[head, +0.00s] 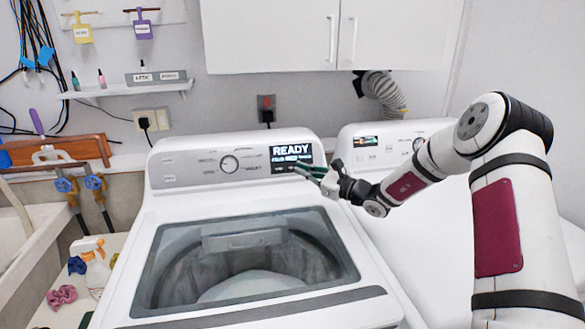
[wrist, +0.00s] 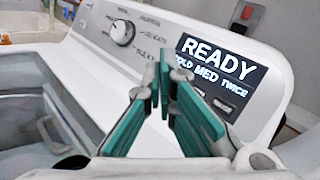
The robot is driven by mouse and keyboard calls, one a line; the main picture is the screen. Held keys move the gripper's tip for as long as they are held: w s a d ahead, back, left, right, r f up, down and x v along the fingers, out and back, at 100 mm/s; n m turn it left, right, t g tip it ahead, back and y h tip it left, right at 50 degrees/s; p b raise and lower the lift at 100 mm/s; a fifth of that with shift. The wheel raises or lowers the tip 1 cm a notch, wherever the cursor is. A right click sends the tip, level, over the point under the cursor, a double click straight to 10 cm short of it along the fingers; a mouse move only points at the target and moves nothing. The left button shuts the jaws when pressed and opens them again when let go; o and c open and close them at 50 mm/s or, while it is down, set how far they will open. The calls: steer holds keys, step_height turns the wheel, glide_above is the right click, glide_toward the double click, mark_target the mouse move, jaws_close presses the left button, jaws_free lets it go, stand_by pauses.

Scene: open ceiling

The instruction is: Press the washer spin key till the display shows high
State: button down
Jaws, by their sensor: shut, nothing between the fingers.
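The white washer (head: 180,235) stands in the middle of the head view, with a grey control panel (head: 190,168) along its back. Its dark display (head: 291,151) reads READY in large letters, with a smaller line below. In the wrist view the display (wrist: 218,62) reads READY, and the smaller line seems to read COLD MED TWICE. Small dark keys (wrist: 222,106) sit below it, partly hidden by my fingers; their labels are too small to read. My gripper (head: 299,167) is shut and empty, its green fingertips (wrist: 165,68) in front of the panel's lower display area. Contact cannot be told.
A round dial (head: 229,164) is left of the display. The glass lid (head: 170,265) is closed. A second white machine (head: 350,155) stands close on the right, behind my arm. A wall shelf (head: 130,90) and white cabinets (head: 290,35) are above. A sink (head: 15,235) is at left.

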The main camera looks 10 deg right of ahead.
mark_target(292, 168)
steer(key=w+f+b, duration=0.1)
steer(key=w+b, duration=0.3)
steer(key=w+f+b, duration=0.1)
steer(key=w+b, duration=0.1)
steer(key=shift+w+f, duration=0.3)
steer(key=shift+f, duration=0.05)
steer(key=shift+w+f+b, duration=0.15)
steer(key=shift+w+b, duration=0.55)
steer(key=shift+w, duration=0.1)
steer(key=shift+w, duration=0.1)
stand_by(0.7)
steer(key=shift+w+f+b, duration=0.15)
steer(key=shift+w+b, duration=0.15)
steer(key=shift+b, duration=0.05)
steer(key=shift+w+f+b, duration=0.1)
steer(key=shift+w+b, duration=0.2)
stand_by(0.6)
steer(key=shift+s, duration=0.1)
steer(key=shift+s+r+p, duration=0.25)
steer(key=shift+s+p, duration=0.4)
steer(key=shift+p, duration=0.05)
